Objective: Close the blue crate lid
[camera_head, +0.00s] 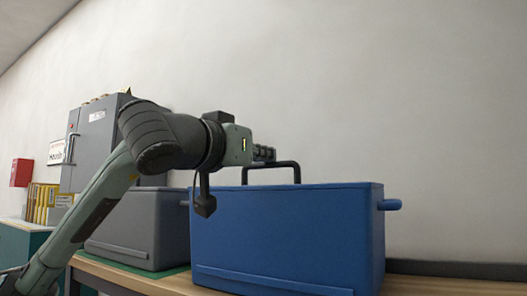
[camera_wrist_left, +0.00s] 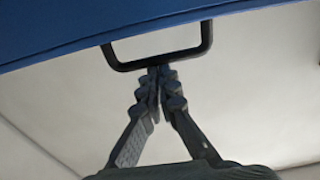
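The blue crate (camera_head: 285,238) stands on the counter in the head view, with a peg on its right side. A black handle (camera_head: 272,165) rises behind its top edge. Whether the lid stands open or closed cannot be told. My left gripper (camera_head: 264,154) is level with the top of the handle, at its left part. In the left wrist view, the handle (camera_wrist_left: 110,55) hangs from a blue panel (camera_wrist_left: 60,30). The fingers (camera_wrist_left: 160,78) are drawn together at the handle's crossbar; whether they pinch it is unclear. My right gripper is in neither view.
A grey crate (camera_head: 130,228) stands left of the blue one, partly behind my left arm. A grey cabinet (camera_head: 95,140) stands behind it. Yellow binders (camera_head: 42,203) and a red wall box (camera_head: 21,172) are at far left. The wall above the blue crate is bare.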

